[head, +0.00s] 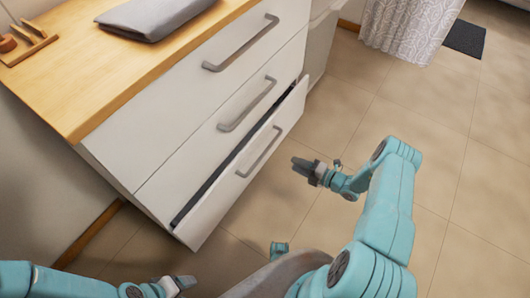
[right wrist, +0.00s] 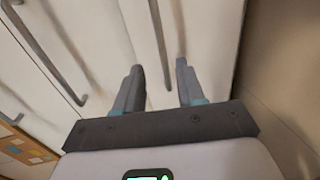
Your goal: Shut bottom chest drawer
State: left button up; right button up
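The white chest has a bottom drawer (head: 225,195) pulled slightly out, with a dark gap along its top edge. Its grey bar handle (head: 260,152) is on the front. My right gripper (head: 300,165) is in front of the drawer, near the right part of its face, and appears apart from it. In the right wrist view, the two fingers (right wrist: 160,88) are spread with nothing between them, and a handle (right wrist: 160,42) shows beyond them. My left gripper (head: 183,283) is low at the bottom edge, partly cut off, its finger gap unclear.
The upper drawers (head: 230,60) look closed. A folded grey cloth (head: 155,15) and a small wooden holder (head: 28,42) lie on the wooden top (head: 85,85). The tiled floor (head: 440,150) to the right is clear up to a patterned curtain (head: 410,25) and dark mat (head: 464,38).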

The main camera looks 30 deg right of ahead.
jog(key=b, duration=0.4)
send_near(256, 147)
jog(key=w, duration=0.1)
jog(key=w+a+f, duration=0.1)
jog(key=w, duration=0.1)
jog(key=w+a+f, duration=0.1)
jog(key=shift+w+f, duration=0.2)
jog(key=shift+w, duration=0.1)
jog(key=shift+w+a, duration=0.1)
jog(key=shift+w, duration=0.3)
grip_shut()
jog(key=b+x, duration=0.3)
jog(key=x, duration=0.1)
jog(key=shift+r, duration=0.15)
jog(key=shift+w+r, duration=0.1)
jog(key=shift+r, duration=0.25)
